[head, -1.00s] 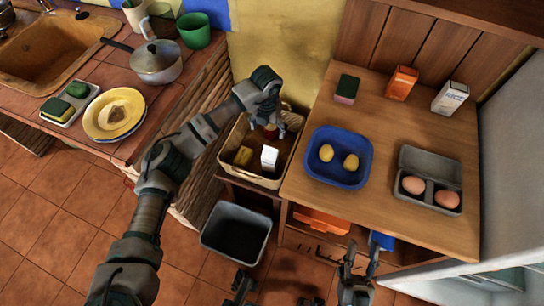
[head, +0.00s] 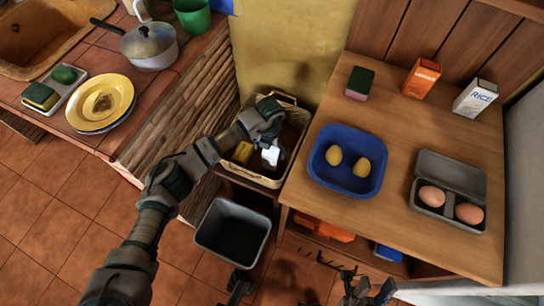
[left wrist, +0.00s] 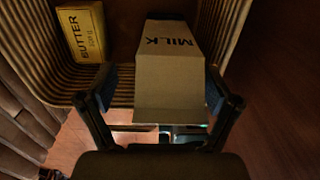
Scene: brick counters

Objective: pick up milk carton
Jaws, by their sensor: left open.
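The milk carton (head: 270,157) stands in the wicker basket (head: 258,179), white and partly hidden by my left gripper (head: 268,145) from above. In the left wrist view the carton (left wrist: 172,62) has the word MILK on it. There my left gripper (left wrist: 160,90) is open, with one finger on each side of the carton. I cannot tell whether the fingers touch it. A yellow butter pack (left wrist: 82,33) lies beside the carton in the basket. My right gripper (head: 368,287) is at the bottom edge of the head view, open and empty.
A wooden counter right of the basket holds a blue bowl (head: 318,165) with lemons, an egg box (head: 455,168), a sponge (head: 360,82), an orange carton (head: 421,78) and a rice box (head: 475,98). A grey bin (head: 205,237) stands below the basket.

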